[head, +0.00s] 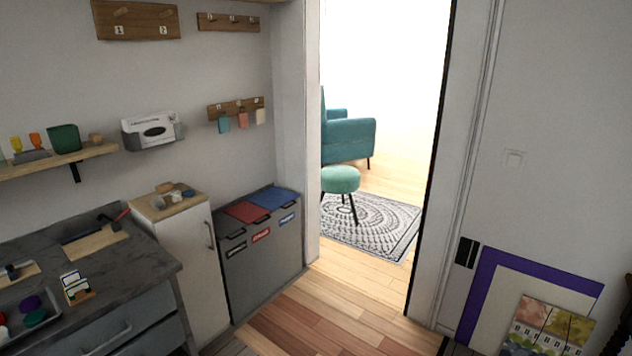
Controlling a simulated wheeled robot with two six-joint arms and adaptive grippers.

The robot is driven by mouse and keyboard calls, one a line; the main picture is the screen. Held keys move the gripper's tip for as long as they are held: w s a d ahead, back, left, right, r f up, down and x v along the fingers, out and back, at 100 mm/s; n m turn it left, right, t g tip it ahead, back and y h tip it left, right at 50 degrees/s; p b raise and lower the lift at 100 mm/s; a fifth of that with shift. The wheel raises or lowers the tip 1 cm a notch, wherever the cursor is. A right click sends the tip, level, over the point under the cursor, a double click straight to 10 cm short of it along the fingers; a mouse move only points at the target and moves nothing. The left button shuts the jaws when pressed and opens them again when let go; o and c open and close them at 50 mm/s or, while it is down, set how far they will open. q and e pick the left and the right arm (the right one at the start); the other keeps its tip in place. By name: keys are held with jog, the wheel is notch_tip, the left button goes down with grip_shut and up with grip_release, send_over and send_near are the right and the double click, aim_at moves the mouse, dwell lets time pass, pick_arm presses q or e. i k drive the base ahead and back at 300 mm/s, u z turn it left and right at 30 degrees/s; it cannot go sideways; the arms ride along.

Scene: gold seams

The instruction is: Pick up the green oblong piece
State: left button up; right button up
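A dark green rounded piece (36,318) lies in a grey tray (56,312) on the counter at the lower left. It looks somewhat oblong, but it is small and its exact shape is hard to tell. A purple piece (31,303) lies just behind it in the tray, and a red piece at the left picture edge is partly cut off. Neither of my grippers shows in the head view.
The dark counter (140,262) holds a small card stand (76,289), a wooden board (96,243) and tools. A white cabinet (193,255) and a grey bin unit (262,270) stand to its right. The wooden floor (320,315) is clear toward the open doorway.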

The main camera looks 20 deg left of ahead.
aim_at(84, 282)
jog(key=u, duration=0.15)
jog(key=i, duration=1.3)
jog(key=u, duration=0.65)
jog(key=i, duration=1.1)
jog(key=u, duration=1.9)
jog(key=i, duration=1.2)
jog(key=u, duration=0.75)
